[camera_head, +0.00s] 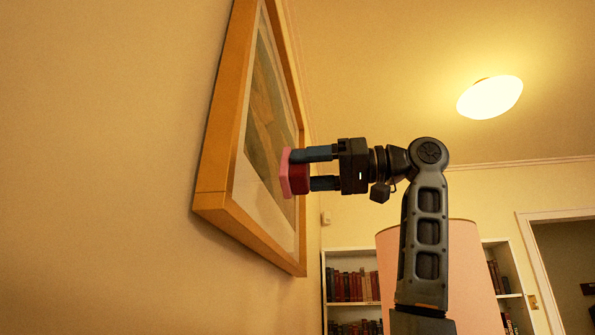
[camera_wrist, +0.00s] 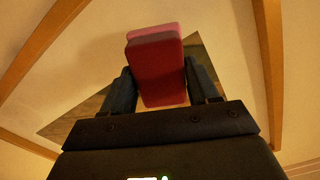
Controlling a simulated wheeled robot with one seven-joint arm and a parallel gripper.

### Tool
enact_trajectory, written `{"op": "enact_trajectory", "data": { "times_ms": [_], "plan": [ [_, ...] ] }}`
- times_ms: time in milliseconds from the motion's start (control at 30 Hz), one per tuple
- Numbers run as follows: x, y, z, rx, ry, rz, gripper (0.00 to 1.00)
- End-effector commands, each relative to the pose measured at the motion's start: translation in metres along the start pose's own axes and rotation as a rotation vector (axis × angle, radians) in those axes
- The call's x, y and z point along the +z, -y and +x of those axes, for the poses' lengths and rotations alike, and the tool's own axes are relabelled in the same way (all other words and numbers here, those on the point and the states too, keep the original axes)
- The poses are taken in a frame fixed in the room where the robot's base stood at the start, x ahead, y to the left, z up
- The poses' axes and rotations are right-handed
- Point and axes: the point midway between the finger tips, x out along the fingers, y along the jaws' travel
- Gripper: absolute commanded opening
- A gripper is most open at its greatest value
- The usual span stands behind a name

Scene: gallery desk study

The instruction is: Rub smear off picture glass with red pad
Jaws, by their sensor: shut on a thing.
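The framed picture (camera_head: 205,190) hangs on the wall at the left in the head view, seen at a steep angle, with a wooden frame and a pale mat. My gripper (camera_head: 311,168) is shut on the red pad (camera_head: 300,178), which has a pink face (camera_head: 285,174) turned toward the picture glass. The pad is at or very near the glass; I cannot tell if it touches. In the wrist view the red pad (camera_wrist: 158,75) sits between the fingers of my gripper (camera_wrist: 160,88), with the picture (camera_wrist: 270,60) behind it. I cannot make out a smear in either view.
A bookcase (camera_head: 341,258) with books stands at the back. A pink lampshade-like shape (camera_head: 470,270) is behind my arm. A lit ceiling lamp (camera_head: 490,97) hangs at upper right, and a doorway (camera_head: 560,260) is at the right. Bare wall lies left of the frame.

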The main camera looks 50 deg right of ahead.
Motion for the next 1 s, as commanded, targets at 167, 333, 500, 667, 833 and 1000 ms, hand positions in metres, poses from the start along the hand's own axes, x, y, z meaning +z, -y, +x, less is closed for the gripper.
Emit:
{"op": "enact_trajectory", "data": {
  "times_ms": [167, 333, 500, 667, 833, 1000],
  "plan": [
    [0.000, 0.000, -0.001, 0.000, -0.001, 0.000, 0.35],
    [0.000, 0.000, -0.003, 0.000, -0.001, 0.000, 0.35],
    [-0.001, 0.000, -0.015, 0.001, -0.004, 0.001, 0.35],
    [0.000, 0.000, -0.027, 0.001, -0.002, 0.000, 0.35],
    [0.000, 0.000, -0.031, 0.000, -0.001, 0.000, 0.35],
    [0.000, 0.000, -0.030, 0.000, -0.001, 0.000, 0.35]
  ]
}}
